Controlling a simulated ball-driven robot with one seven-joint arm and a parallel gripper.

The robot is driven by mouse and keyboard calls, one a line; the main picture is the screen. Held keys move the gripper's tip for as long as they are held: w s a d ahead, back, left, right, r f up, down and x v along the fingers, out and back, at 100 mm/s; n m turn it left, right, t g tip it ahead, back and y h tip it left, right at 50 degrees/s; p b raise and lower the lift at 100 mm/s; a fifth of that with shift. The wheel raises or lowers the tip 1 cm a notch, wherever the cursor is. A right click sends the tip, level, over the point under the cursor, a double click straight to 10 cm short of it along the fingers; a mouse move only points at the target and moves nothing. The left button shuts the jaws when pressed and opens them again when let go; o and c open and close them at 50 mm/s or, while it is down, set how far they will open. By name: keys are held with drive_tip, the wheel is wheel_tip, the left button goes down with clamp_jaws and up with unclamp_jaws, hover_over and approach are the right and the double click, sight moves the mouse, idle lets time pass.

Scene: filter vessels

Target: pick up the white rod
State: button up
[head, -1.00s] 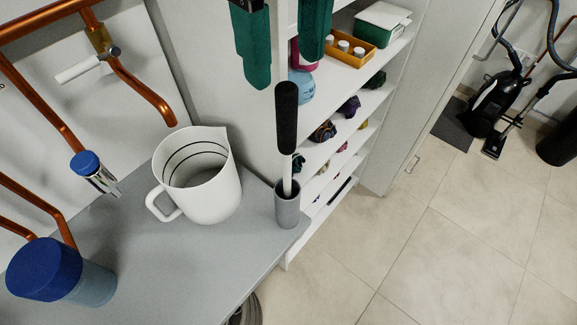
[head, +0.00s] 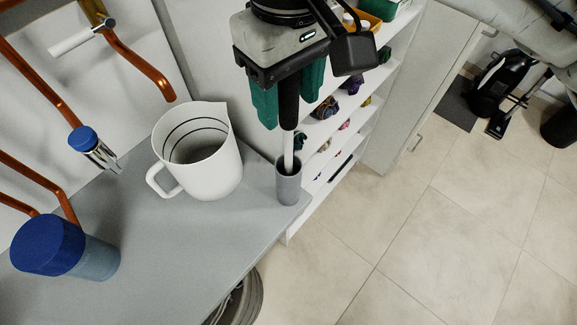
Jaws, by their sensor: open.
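The white rod (head: 288,150) with a black upper grip stands nearly upright in a small grey cup (head: 288,187) at the counter's right corner. Its lower end is hidden inside the cup. My gripper (head: 289,112) is above the cup with its green fingers pointing down. The fingers are open, one on each side of the black grip as seen from here. The top of the grip is hidden behind the gripper's body. I cannot tell whether either finger touches it.
A white jug (head: 205,168) stands just left of the cup on the grey counter (head: 170,262). A blue-capped container (head: 62,250) is at the front left. Copper pipes (head: 45,85) run along the left wall. White shelves (head: 318,178) stand behind the cup.

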drive_tip(key=shift+c, duration=0.3)
clamp_jaws()
idle(0.3)
drive_tip(key=shift+r, duration=0.1)
